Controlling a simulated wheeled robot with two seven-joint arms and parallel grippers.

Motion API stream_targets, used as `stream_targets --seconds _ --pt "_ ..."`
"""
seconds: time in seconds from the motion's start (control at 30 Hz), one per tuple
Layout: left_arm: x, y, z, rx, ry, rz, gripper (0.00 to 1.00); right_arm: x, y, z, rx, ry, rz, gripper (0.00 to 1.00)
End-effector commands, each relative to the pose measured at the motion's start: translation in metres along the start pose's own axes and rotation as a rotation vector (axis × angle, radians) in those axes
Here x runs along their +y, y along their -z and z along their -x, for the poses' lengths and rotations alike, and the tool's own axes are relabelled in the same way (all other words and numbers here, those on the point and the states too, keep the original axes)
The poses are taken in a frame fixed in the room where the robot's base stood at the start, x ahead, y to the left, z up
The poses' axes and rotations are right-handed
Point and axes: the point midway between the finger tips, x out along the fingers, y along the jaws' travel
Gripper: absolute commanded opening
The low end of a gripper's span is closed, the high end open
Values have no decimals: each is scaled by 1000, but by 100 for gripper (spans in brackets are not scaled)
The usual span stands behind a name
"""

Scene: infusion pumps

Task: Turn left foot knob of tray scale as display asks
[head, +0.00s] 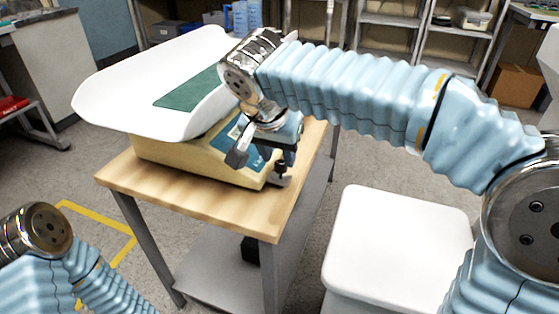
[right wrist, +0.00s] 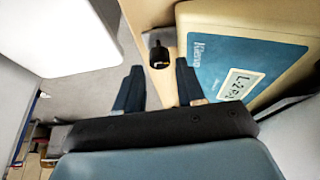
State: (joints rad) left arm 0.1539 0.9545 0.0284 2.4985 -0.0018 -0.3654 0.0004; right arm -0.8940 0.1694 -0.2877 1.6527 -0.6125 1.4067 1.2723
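The tray scale has a white pan (head: 150,80) with a green mat and a cream base (head: 185,160), on a wooden-topped table. In the right wrist view, its blue panel carries a small display (right wrist: 237,86) with characters like "L-2 P.2", tilted and hard to read surely. A black foot knob (right wrist: 158,56) stands out at the scale's corner. My right gripper (right wrist: 158,86) is open and empty, with the knob ahead between its fingertips, seemingly not gripped. In the head view my right gripper (head: 262,161) partly hides the scale's front panel. My left gripper is out of view.
The wooden table top (head: 235,207) has a bare strip in front of the scale. A white stool (head: 400,245) stands to the right. Shelves and a cardboard box (head: 515,84) are at the back. My left arm is low at the left.

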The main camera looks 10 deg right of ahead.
Motion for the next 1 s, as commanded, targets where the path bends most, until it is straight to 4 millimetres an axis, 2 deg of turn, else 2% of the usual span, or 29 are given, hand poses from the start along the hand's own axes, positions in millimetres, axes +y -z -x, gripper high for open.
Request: stream_targets --seconds 0.1,0.2,0.5,0.77,1.0 --pt "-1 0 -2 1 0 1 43 0 0 -16 0 -2 0 39" --pt "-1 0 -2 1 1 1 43 0 0 -23 0 -1 0 39" --pt "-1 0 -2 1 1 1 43 0 0 -25 0 0 0 39" --pt "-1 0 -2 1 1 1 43 0 0 -25 0 0 0 0" --pt "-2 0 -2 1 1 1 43 0 0 -25 0 6 14 0"
